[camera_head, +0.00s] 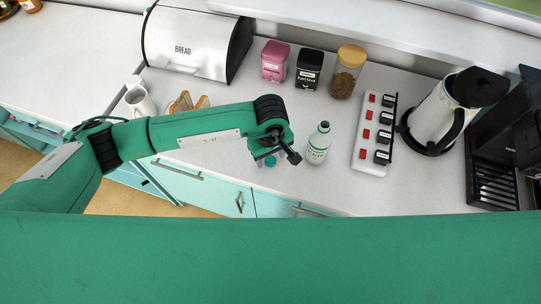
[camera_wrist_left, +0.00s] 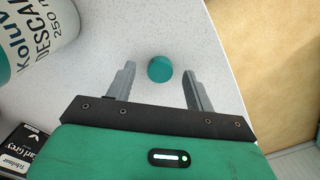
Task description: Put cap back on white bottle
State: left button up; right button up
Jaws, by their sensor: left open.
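The white bottle (camera_head: 317,148) stands upright on the counter, with a teal band at its top, to the right of my left gripper (camera_head: 267,161). Part of it shows at the upper left of the left wrist view (camera_wrist_left: 40,32), apart from the fingers. The round teal cap (camera_wrist_left: 160,68) lies on the counter near its edge. In the left wrist view my left gripper (camera_wrist_left: 161,70) is open, its two grey fingers on either side of the cap with gaps on both sides. In the head view the cap (camera_head: 270,161) is small beneath the gripper. My right gripper is not in view.
Behind stand a pink tin (camera_head: 275,62), a black tea tin (camera_head: 309,69) and a jar (camera_head: 347,74). A switched power strip (camera_head: 375,135) and a kettle (camera_head: 440,112) are right of the bottle. A bread box (camera_head: 195,42), mug (camera_head: 139,101) and toast (camera_head: 183,102) are left.

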aim_at(271, 160)
pick_arm(q)
jog(key=shift+f, duration=0.4)
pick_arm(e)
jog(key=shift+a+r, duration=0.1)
pick_arm(q)
jog(key=c, duration=1)
jog(key=shift+r, duration=0.1)
jog(key=shift+c, duration=0.2)
jog(key=shift+w+r+b, duration=0.1)
jog(key=shift+r+b, duration=0.25)
jog(key=shift+r, duration=0.2)
notch_tip(271, 160, up, 19)
jog(key=b, duration=0.6)
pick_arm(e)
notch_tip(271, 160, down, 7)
pick_arm(q)
jog(key=shift+f, duration=0.1)
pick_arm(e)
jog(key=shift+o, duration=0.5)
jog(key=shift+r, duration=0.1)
